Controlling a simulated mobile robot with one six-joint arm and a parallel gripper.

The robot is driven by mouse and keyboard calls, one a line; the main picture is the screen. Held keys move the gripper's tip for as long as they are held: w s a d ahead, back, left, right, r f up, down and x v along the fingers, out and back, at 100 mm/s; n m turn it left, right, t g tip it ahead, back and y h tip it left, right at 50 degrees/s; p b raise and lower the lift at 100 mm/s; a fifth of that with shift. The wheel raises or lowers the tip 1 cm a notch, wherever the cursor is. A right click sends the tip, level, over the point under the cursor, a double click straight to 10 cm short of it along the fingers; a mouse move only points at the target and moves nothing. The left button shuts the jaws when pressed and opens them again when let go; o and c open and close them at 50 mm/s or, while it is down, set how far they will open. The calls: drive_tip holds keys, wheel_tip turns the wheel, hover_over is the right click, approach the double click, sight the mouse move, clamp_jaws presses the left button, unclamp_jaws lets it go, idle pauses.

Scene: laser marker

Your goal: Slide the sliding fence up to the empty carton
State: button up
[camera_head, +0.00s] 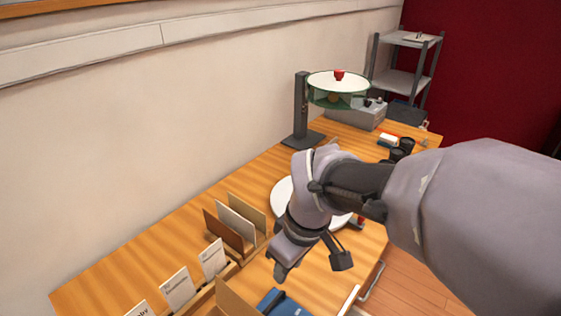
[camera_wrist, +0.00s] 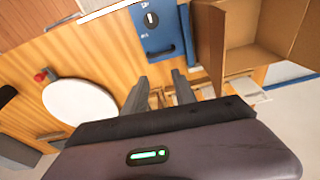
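An open, empty cardboard carton (camera_wrist: 262,57) is at the upper right of the wrist view. Only part of it shows at the bottom edge of the head view (camera_head: 232,300). In the head view my gripper (camera_head: 280,272) is above the table, behind the blue piece.
A white round plate (camera_wrist: 85,104) is beside my gripper, with a red knob (camera_wrist: 41,75) near it. Upright panels (camera_head: 235,222) and white cards (camera_head: 178,289) stand to the left. A stand with a green-rimmed disc (camera_head: 338,90) is farther back. Bare wood (camera_head: 120,270) lies along the wall.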

drive_tip(key=n, duration=0.6)
drive_tip(key=n+b, duration=0.8)
drive_tip(key=n, duration=0.5)
approach(274, 302)
drive_tip(key=f, duration=0.2)
drive_tip(key=a+f, duration=0.1)
drive_tip(key=f, duration=0.2)
drive_tip(key=w+f, duration=0.1)
drive_tip(key=f, duration=0.1)
drive_tip(key=shift+a+f, duration=0.2)
drive_tip(key=shift+f, duration=0.1)
clamp_jaws()
